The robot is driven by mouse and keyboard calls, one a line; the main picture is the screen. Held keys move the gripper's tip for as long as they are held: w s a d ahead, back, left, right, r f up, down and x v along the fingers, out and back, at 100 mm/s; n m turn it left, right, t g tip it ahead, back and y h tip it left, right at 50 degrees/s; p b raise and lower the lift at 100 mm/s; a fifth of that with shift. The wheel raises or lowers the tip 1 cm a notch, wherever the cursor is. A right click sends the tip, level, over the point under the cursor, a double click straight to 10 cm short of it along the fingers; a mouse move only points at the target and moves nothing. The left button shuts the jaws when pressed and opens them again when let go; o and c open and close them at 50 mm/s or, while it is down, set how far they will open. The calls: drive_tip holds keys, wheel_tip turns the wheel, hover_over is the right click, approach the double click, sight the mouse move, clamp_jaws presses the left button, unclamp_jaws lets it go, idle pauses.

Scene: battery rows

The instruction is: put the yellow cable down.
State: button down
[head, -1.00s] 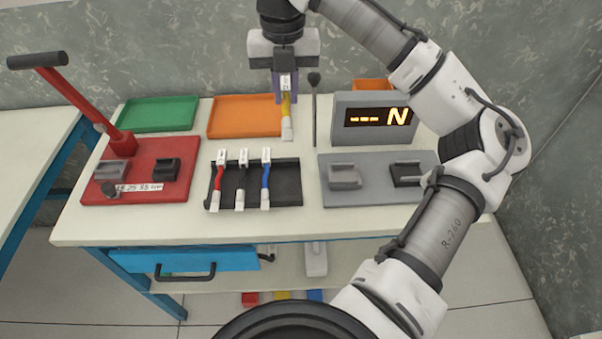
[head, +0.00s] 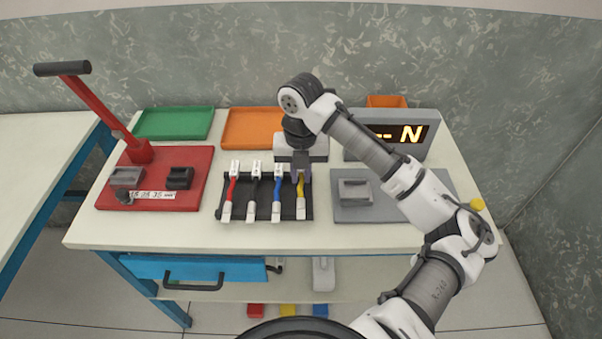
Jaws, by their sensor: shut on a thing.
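The yellow cable (head: 300,195) has white connectors at its ends. It lies lengthwise at the right end of the black rack (head: 264,214), to the right of the blue cable (head: 277,189). My gripper (head: 301,173) is over the rack's right end and is shut on the yellow cable near its upper connector, which the jaws hide. The lower white connector shows at the rack's front edge. I cannot tell whether the cable bears fully on the rack.
The red cable (head: 231,188) and black cable (head: 254,189) lie in the rack to the left. A green tray (head: 174,124) and an orange tray (head: 252,128) are behind. The red lever press (head: 160,190) is left; the grey fixture plate (head: 375,210) and display (head: 430,148) are right.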

sight(301, 178)
drive_tip(key=shift+f, duration=0.45)
drive_tip(key=shift+f, duration=0.15)
drive_tip(key=c, duration=1.4)
unclamp_jaws()
wheel_tip(301, 178, up, 12)
drive_tip(key=shift+r+b, duration=0.15)
drive_tip(key=shift+b, duration=0.4)
drive_tip(key=shift+s, duration=0.1)
